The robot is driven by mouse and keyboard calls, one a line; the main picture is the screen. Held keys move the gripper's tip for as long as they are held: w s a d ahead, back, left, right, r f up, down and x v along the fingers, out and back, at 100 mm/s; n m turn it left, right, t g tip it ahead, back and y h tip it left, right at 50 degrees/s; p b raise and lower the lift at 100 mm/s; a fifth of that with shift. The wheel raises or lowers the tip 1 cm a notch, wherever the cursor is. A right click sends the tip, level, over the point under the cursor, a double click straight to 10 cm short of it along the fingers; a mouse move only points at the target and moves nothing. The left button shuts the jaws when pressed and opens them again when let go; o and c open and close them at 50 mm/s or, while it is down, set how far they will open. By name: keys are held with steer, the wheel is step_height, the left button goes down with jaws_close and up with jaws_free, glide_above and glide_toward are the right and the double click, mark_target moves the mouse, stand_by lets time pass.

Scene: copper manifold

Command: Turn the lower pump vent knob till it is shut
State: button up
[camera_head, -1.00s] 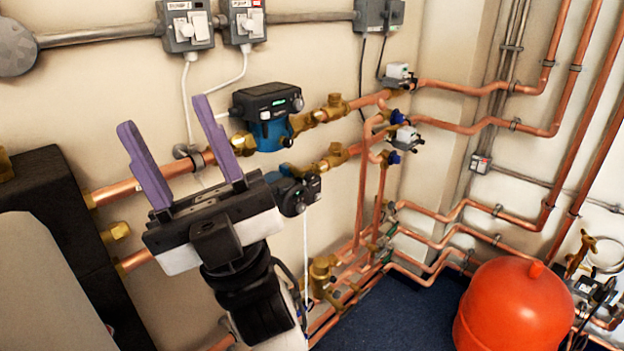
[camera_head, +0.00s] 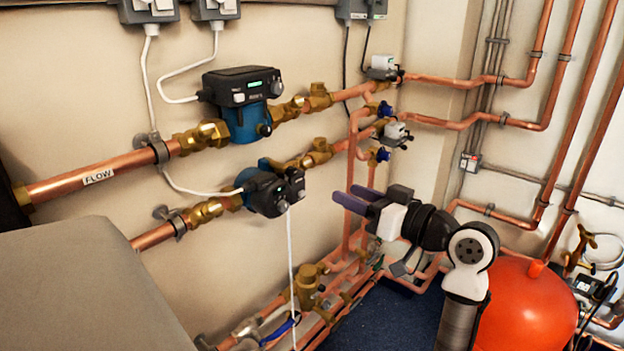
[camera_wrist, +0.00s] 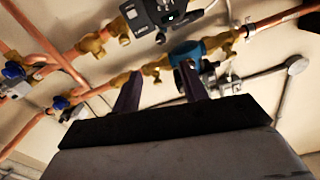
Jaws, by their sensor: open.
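The lower pump (camera_head: 272,188) is a black and blue unit on the lower copper pipe, right of centre-left on the wall. A small dark round knob (camera_head: 281,206) shows on its front underside; its turn position is too small to tell. My gripper (camera_head: 347,195), with two purple fingers, is open and empty to the right of the lower pump, apart from it. The fingers point left towards the pump. In the wrist view, which looks turned over, the lower pump (camera_wrist: 158,14) shows at the top edge, beyond my open fingers (camera_wrist: 160,74).
The upper pump (camera_head: 244,100) sits above on the FLOW pipe (camera_head: 100,176). Copper risers and blue-handled valves (camera_head: 384,110) stand close behind my gripper. An orange vessel (camera_head: 525,305) stands at the lower right. A white cable (camera_head: 291,255) hangs below the lower pump.

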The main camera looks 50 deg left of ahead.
mark_target(294, 172)
steer(key=a+p, duration=0.1)
steer(key=a, duration=0.3)
steer(key=s+a+p, duration=0.1)
steer(key=a, duration=0.4)
steer(key=a+p, duration=0.1)
steer(key=a, duration=0.3)
steer(key=shift+s+a, duration=0.3)
steer(key=shift+s, duration=0.05)
steer(key=shift+c, duration=0.4)
jaws_close()
steer(key=shift+f+n+b, duration=0.25)
steer(key=shift+n+b, duration=0.35)
steer(key=shift+b, duration=0.35)
steer(key=shift+r, duration=0.2)
steer(key=shift+o, duration=0.4)
jaws_free()
